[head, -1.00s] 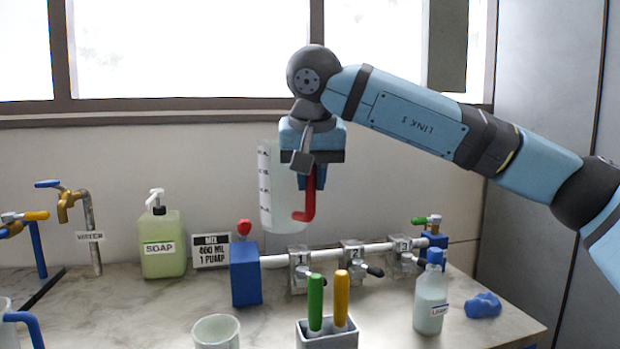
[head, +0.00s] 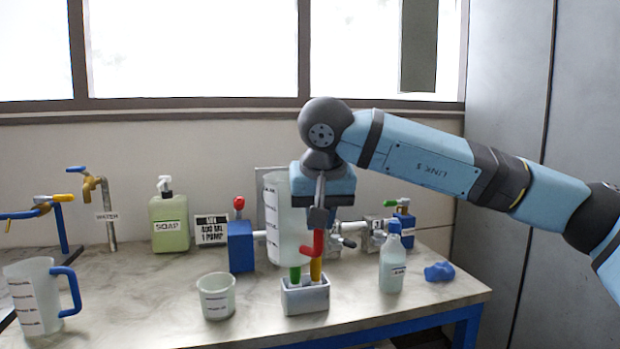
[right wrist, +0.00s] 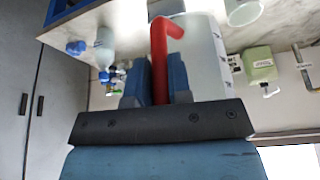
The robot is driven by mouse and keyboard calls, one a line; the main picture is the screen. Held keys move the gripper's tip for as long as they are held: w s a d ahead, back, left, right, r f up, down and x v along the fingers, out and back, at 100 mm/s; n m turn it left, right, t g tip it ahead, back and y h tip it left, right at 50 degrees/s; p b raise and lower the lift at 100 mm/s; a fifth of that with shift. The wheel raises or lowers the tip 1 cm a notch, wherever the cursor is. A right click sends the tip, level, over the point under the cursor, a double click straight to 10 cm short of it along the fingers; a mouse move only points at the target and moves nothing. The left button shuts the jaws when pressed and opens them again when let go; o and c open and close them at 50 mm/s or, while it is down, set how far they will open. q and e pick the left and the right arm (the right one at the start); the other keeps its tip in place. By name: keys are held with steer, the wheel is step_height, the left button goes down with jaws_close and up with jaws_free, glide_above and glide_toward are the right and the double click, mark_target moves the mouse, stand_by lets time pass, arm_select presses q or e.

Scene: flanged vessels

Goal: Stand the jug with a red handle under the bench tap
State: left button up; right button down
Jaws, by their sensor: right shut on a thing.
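The jug with a red handle (head: 283,222) is a tall translucent beaker with dark marks. My right gripper (head: 318,214) is shut on its red handle. The jug looks upright and hangs in front of the pipe, overlapping the pens in the head view. In the right wrist view, the fingers (right wrist: 160,85) clasp the handle, with the jug body (right wrist: 205,60) beside them. A brass tap with a blue lever (head: 88,184), by a WATER label, stands at the back left. My left gripper is not in view.
A jug with a blue handle (head: 33,298) stands front left. A soap bottle (head: 168,222), a sign (head: 211,230), a small beaker (head: 216,297), a pen holder (head: 305,297) and a squeeze bottle (head: 391,265) stand on the bench (head: 130,290). Bench before the water tap looks clear.

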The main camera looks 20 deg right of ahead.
steer(key=s+d+f, duration=0.1)
steer(key=d+f, duration=0.1)
steer(key=f, duration=0.9)
steer(key=s+d+f+n, duration=0.1)
steer(key=d+f, duration=0.2)
steer(key=f, duration=0.8)
steer(key=s+d+f, duration=0.1)
steer(key=d+f, duration=0.1)
steer(key=f, duration=0.9)
steer(key=shift+d+f+n+y, duration=0.15)
steer(key=shift+d+n+y, duration=0.1)
steer(key=shift+n+y, duration=0.15)
steer(key=shift+w, duration=0.1)
